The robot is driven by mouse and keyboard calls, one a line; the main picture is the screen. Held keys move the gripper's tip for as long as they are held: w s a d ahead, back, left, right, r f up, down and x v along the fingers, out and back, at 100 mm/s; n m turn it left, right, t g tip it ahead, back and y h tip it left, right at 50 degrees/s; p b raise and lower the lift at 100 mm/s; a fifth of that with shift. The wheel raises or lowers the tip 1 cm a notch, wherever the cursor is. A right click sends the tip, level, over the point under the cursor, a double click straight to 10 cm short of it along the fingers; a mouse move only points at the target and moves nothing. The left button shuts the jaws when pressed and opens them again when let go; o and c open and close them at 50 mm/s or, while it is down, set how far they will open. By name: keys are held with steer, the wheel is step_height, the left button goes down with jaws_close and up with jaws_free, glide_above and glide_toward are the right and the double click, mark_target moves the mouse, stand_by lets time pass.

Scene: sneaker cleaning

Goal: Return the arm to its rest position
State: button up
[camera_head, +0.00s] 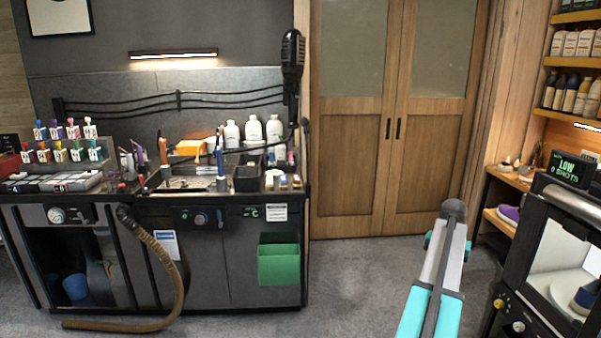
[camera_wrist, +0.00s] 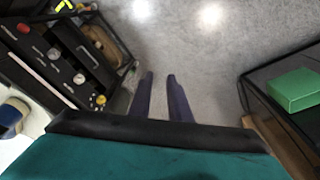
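My arm (camera_head: 437,275), teal and white, rises from the bottom edge of the head view, right of the middle, in front of the wooden doors. My gripper cannot be made out there. In the wrist view my gripper (camera_wrist: 161,77) shows as two dark fingers pointing away over the grey floor. Floor shows between the fingers, so they are apart and hold nothing. They touch no object.
A dark workbench (camera_head: 225,262) with a green bin (camera_head: 279,263) and a brown hose (camera_head: 176,270) stands left. A black machine (camera_head: 546,235) stands right; its knobbed panel (camera_wrist: 62,55) shows in the wrist view. Open floor (camera_head: 350,275) lies between them.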

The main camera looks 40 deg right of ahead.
steer(key=w+a+f+n+y, duration=0.2)
steer(key=w+a+f+n, duration=0.2)
steer(key=w+a+f, duration=1.3)
steer(key=w+a+f+n+g, duration=0.1)
steer(key=w+a+f, duration=0.25)
steer(key=a, duration=0.45)
steer(key=w+a+f+n+g+y, duration=0.1)
steer(key=w+a+f+n, duration=0.1)
steer(key=a+f, duration=0.45)
steer(key=w+a+f+n+g, duration=0.1)
steer(key=w+a+f, duration=0.15)
steer(key=a, duration=0.65)
steer(key=s+a+f+n+g, duration=0.1)
steer(key=s+a+f, duration=0.1)
steer(key=a+f, duration=0.35)
steer(key=s+a+f+n, duration=0.2)
steer(key=s+a, duration=0.1)
steer(key=a, duration=0.6)
steer(key=s+a+f+n+g, duration=0.1)
steer(key=s+a+f, duration=0.15)
steer(key=a, duration=0.55)
steer(key=s+a+f+n, duration=0.1)
steer(key=s+a+f, duration=0.2)
steer(key=s+a, duration=0.2)
steer(key=s+a+f+n+g+h, duration=0.1)
steer(key=s+a+f+n, duration=0.1)
steer(key=s, duration=0.8)
steer(key=shift+a+f+n, duration=0.3)
steer(key=shift+a+f, duration=0.15)
steer(key=shift+a, duration=0.9)
